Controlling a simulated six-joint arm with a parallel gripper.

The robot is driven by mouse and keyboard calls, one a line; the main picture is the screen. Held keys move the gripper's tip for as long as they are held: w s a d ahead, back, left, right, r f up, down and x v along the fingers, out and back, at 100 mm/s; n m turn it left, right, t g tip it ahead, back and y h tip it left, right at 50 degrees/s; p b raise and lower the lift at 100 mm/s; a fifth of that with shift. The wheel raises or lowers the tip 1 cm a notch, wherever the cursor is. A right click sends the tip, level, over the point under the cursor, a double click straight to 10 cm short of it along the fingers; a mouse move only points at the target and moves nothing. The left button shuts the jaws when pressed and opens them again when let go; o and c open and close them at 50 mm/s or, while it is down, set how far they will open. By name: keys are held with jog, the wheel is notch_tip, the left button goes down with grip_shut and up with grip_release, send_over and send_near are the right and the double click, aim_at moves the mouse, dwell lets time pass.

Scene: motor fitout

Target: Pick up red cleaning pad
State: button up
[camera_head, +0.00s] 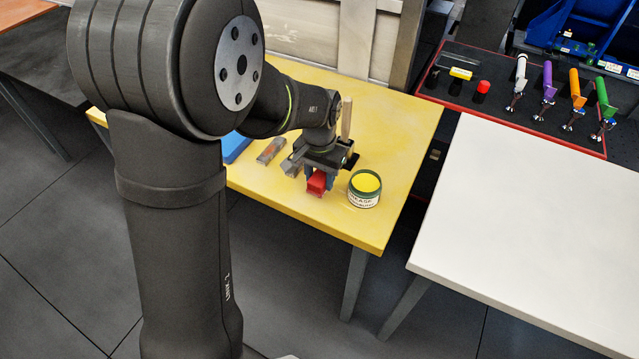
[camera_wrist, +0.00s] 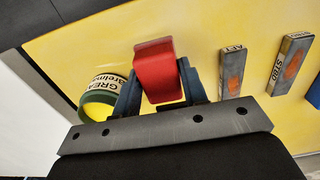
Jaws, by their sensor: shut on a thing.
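The red cleaning pad (camera_head: 317,183) is between the fingers of my gripper (camera_head: 317,178), over the yellow table. In the wrist view the red pad (camera_wrist: 156,71) sits between the two blue fingers of my gripper (camera_wrist: 160,92), which are shut on it. The pad's far end sticks out beyond the fingers. I cannot tell whether the pad touches the table.
A grease tin (camera_head: 364,189) with a yellow top stands close to the right of my gripper. Grey labelled blocks (camera_head: 271,151) and a blue item (camera_head: 236,147) lie to the left. A white table (camera_head: 540,225) and a tool board (camera_head: 490,100) are at right.

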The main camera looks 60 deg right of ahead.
jog(key=s+a+r, duration=0.4)
jog(key=s+r, duration=0.3)
jog(key=s, duration=0.4)
jog(key=shift+r, duration=0.35)
